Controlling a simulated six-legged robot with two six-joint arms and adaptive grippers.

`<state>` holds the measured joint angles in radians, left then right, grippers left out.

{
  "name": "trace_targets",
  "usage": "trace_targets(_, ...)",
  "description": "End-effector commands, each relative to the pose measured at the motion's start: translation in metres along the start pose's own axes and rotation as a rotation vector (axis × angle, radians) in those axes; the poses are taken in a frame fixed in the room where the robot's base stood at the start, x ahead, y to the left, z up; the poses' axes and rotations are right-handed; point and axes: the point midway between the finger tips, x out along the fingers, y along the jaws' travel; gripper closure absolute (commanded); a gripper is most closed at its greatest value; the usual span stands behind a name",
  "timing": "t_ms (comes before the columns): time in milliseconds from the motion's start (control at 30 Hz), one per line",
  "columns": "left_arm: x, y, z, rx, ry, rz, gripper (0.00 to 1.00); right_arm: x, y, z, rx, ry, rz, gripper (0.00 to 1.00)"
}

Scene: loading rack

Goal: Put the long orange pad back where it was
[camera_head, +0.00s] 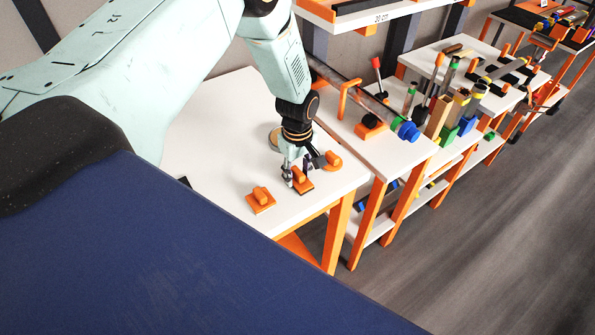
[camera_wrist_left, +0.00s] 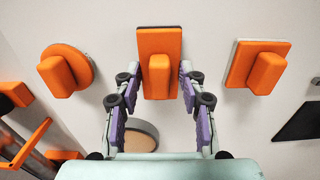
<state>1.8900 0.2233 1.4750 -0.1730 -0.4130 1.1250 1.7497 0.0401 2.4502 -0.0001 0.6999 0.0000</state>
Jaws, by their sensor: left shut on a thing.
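The long orange pad (camera_wrist_left: 160,42) has a dark edge and a raised orange grip block. It also shows in the head view (camera_head: 306,188), partly hidden by the fingers. My left gripper (camera_wrist_left: 159,80) is shut on its grip block, one purple-lined finger on each side; in the head view the gripper (camera_head: 298,177) points down at the white table. The pad is on or just above the tabletop; I cannot tell which. A squarish orange pad (camera_wrist_left: 257,66) and a round orange pad (camera_wrist_left: 65,70) stand on either side, apart from it. My right gripper is not in view.
The white table (camera_head: 225,145) has bare top around the pads and a beige disc (camera_wrist_left: 140,136) behind the gripper. A rack table with a blue-ended bar (camera_head: 408,131) and several tools stands to the right. A dark flat piece (camera_wrist_left: 298,122) lies at the wrist view's right edge.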

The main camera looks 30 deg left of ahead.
Motion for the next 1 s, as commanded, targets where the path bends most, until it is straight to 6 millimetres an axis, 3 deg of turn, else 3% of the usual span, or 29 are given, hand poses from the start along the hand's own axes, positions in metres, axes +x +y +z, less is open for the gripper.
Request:
trace_targets(167,0.002,0.000,0.000,0.001,0.000,0.000,0.85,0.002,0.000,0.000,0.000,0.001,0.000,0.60)
trace_targets(200,0.002,0.000,0.000,0.001,0.000,0.000,0.57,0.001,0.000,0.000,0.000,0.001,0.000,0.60)
trace_targets(433,0.002,0.000,0.000,0.000,0.000,-0.001,0.37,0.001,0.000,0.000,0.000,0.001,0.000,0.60)
trace_targets(767,0.000,0.000,0.000,0.000,0.000,0.000,0.37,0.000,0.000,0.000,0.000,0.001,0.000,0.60)
trace_targets(1000,-0.031,0.001,0.000,0.001,0.001,0.004,0.37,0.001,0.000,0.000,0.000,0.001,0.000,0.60)
